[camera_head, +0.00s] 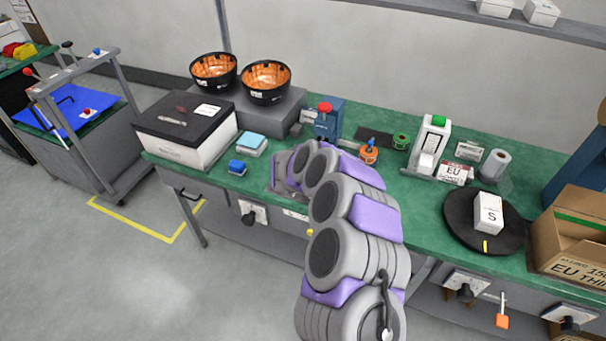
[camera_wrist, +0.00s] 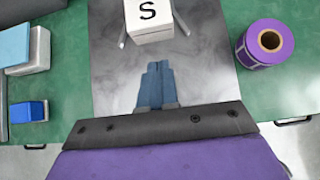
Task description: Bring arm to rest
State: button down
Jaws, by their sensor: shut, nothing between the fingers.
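My gripper (camera_wrist: 155,72) shows in the wrist view with its two blue fingers together and nothing between them. It is over a smoky grey metal plate (camera_wrist: 105,75) on the green bench. A white box marked S (camera_wrist: 150,28) stands on the plate ahead of the fingertips, apart from them, with a thin grey prong on each side. In the head view my purple and grey arm (camera_head: 350,220) reaches from the bottom over the front edge of the bench. The arm hides my gripper there.
A purple label roll (camera_wrist: 268,42) lies right of the plate. A blue block (camera_head: 237,167) and a black-lidded box (camera_head: 185,128) stand left. A white box marked S (camera_head: 488,213) sits on a black turntable (camera_head: 458,225) at right, near a cardboard carton (camera_head: 570,235). Floor at left is clear.

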jog(key=s+a+r+n+t+y, duration=0.1)
jog(key=s+a+r+n+y, duration=0.2)
jog(key=r, duration=0.4)
jog(key=a+r+n+y, duration=0.2)
jog(key=a+r+n, duration=0.35)
jog(key=r, duration=0.25)
jog(key=s+a+r+n+t+y, duration=0.1)
jog(key=s+a+r+n+y, duration=0.15)
jog(key=a+r+n, duration=0.35)
jog(key=s+r+n+g+y, duration=0.2)
jog(key=s+r+n+y, duration=0.2)
jog(key=s+r+n, duration=0.5)
jog(key=s+d+f+n+g+h, duration=0.2)
jog(key=s+d+n, duration=0.3)
jog(key=s+d, duration=0.4)
jog(key=s+d+f+n+g+h, duration=0.3)
jog(key=s+d+n, duration=0.3)
jog(key=s+d, duration=0.4)
jog(key=s+d+f+n+g+h, duration=0.3)
jog(key=s+d, duration=0.6)
jog(key=s, duration=1)
jog(key=f+n+g, duration=0.1)
jog(key=n+g, duration=0.1)
jog(key=shift+d+n+p, duration=0.35)
